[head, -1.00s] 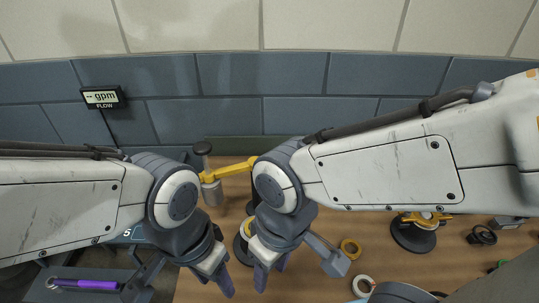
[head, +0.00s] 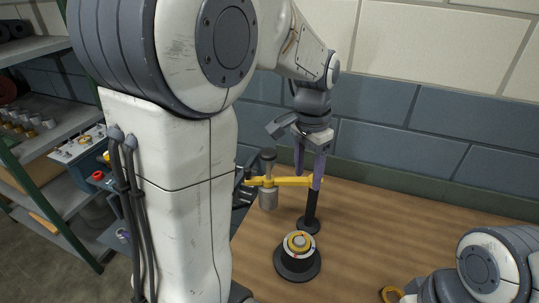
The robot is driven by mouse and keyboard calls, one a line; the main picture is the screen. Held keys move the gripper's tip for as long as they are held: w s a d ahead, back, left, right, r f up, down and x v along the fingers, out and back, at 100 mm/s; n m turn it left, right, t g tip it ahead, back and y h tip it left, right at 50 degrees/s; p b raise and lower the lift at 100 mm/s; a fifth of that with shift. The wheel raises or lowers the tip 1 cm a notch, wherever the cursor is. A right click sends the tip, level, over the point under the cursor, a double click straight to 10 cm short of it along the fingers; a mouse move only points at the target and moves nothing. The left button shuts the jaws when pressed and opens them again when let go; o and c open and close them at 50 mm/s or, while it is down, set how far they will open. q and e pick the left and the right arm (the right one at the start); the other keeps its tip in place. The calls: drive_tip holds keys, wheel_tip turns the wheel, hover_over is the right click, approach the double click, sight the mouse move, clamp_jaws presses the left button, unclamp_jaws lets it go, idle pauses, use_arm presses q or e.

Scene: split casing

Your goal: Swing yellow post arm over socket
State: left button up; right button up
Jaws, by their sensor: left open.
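The yellow post arm (head: 289,182) reaches left from the top of a black post (head: 311,208). Its left end carries a grey metal cylinder (head: 267,200) with a dark knob above. The socket (head: 298,262) appears to be the black round base with a pale and yellow ring, on the table in front of the post; the cylinder hangs to its left and behind. My left gripper (head: 309,176) points down, open, its purple fingers at the yellow arm near the post end. I cannot tell whether they touch it. My right gripper is out of frame.
My left arm covers the left middle of the view. A wooden table (head: 410,235) has free room right of the post. A shelf (head: 60,150) with several small parts stands at left.

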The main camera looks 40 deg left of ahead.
use_arm(q)
drive_tip(key=w+a+r+n, duration=0.1)
drive_tip(key=w+a, duration=0.1)
drive_tip(key=a, duration=0.9)
drive_tip(key=n, duration=0.1)
approach(247, 169)
drive_tip(key=f+p, duration=0.1)
drive_tip(key=f, duration=0.3)
drive_tip(key=f+p, duration=0.1)
drive_tip(key=f, duration=0.4)
drive_tip(key=shift+w+d, duration=0.1)
drive_tip(key=shift+d, duration=0.1)
clamp_jaws()
